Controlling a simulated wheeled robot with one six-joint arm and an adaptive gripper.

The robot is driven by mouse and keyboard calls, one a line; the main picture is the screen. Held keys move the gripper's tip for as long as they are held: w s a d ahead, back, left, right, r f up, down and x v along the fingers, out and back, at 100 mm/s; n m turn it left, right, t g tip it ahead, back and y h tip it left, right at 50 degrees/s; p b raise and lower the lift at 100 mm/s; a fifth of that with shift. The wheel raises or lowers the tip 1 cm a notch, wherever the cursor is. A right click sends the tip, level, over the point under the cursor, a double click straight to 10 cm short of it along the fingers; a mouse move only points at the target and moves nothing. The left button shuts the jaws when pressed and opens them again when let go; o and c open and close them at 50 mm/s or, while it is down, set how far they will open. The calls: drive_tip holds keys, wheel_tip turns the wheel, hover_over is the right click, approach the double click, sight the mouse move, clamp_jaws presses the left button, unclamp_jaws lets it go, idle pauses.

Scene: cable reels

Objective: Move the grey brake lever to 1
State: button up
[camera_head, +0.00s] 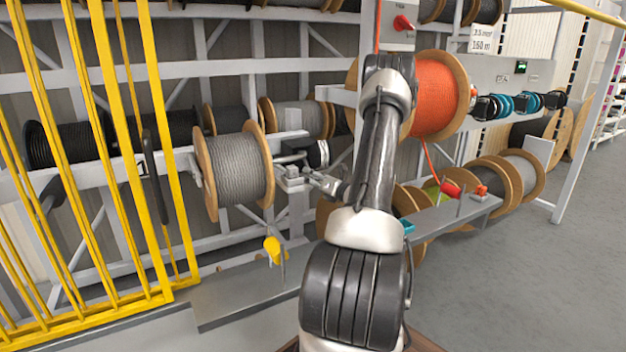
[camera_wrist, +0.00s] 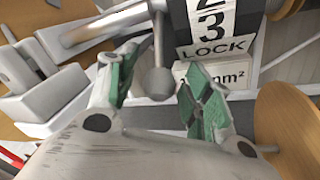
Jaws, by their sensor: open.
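The plate reads 3 and LOCK, with part of another figure above; the 1 is out of view. The knob is nearest the LOCK end, but I cannot tell its exact mark. My gripper (camera_wrist: 162,88) is open, its green-padded fingers on either side of the knob, with no clear contact. In the head view my gripper (camera_head: 316,181) is beside the grey cable reel (camera_head: 238,170), and the lever cannot be made out.
Grey metal brackets (camera_wrist: 45,85) lie left of the lever, and a wooden reel flange (camera_wrist: 290,125) is at right. In the head view an orange reel (camera_head: 438,95) stands behind my arm. Yellow rails (camera_head: 150,140) stand at left; open floor (camera_head: 540,270) lies at right.

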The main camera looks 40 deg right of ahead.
clamp_jaws()
drive_tip(key=shift+r, duration=0.1)
drive_tip(key=shift+r, duration=0.15)
